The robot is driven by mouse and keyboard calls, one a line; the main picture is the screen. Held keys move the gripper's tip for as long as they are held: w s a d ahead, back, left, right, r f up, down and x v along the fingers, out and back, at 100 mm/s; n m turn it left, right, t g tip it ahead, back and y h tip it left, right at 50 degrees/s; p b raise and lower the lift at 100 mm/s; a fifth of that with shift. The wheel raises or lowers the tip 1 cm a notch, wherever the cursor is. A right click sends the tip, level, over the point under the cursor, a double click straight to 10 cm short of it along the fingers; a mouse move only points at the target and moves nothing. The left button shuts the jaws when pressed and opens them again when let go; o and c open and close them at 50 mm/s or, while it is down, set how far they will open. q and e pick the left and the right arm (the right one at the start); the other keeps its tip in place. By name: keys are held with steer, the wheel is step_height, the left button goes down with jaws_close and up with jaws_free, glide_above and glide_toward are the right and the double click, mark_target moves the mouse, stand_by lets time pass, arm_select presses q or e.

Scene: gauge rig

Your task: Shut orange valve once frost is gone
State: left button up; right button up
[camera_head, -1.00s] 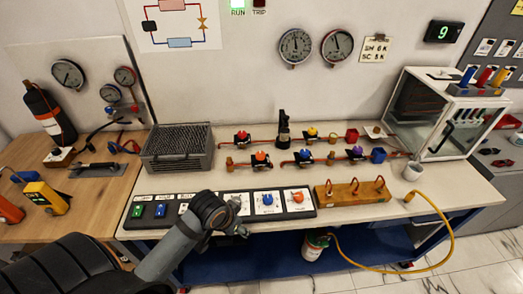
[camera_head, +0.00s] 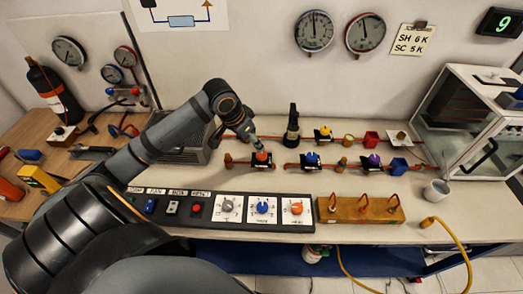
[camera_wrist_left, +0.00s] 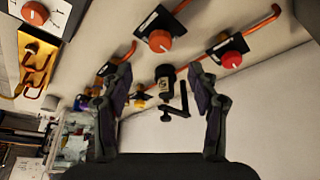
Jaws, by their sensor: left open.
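My left gripper (camera_head: 254,139) is just above and behind the knob in the head view. In the left wrist view the gripper (camera_wrist_left: 160,95) is open with nothing between its fingers. There the orange knob (camera_wrist_left: 160,41) shows beyond the fingertips, with a red knob (camera_wrist_left: 231,60) to its right. I cannot make out frost on the pipes. My right gripper is not in view.
A black upright device (camera_head: 292,127) stands close to the right of the gripper. A dial panel (camera_head: 280,210) and a wooden block with copper loops (camera_head: 362,209) lie in front. Blue (camera_head: 312,158) and purple (camera_head: 374,161) valves are to the right. The display (camera_head: 499,22) reads 9.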

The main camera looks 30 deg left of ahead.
mark_target(261, 154)
arm_select(q)
steer(key=x, duration=0.8)
steer(key=shift+w+d+f, duration=0.1)
steer(key=shift+w+f, duration=0.05)
steer(key=shift+w, duration=0.15)
steer(key=shift+w+f, duration=0.1)
steer(key=shift+f, duration=0.45)
steer(key=shift+w+f, duration=0.15)
steer(key=c, duration=1.2)
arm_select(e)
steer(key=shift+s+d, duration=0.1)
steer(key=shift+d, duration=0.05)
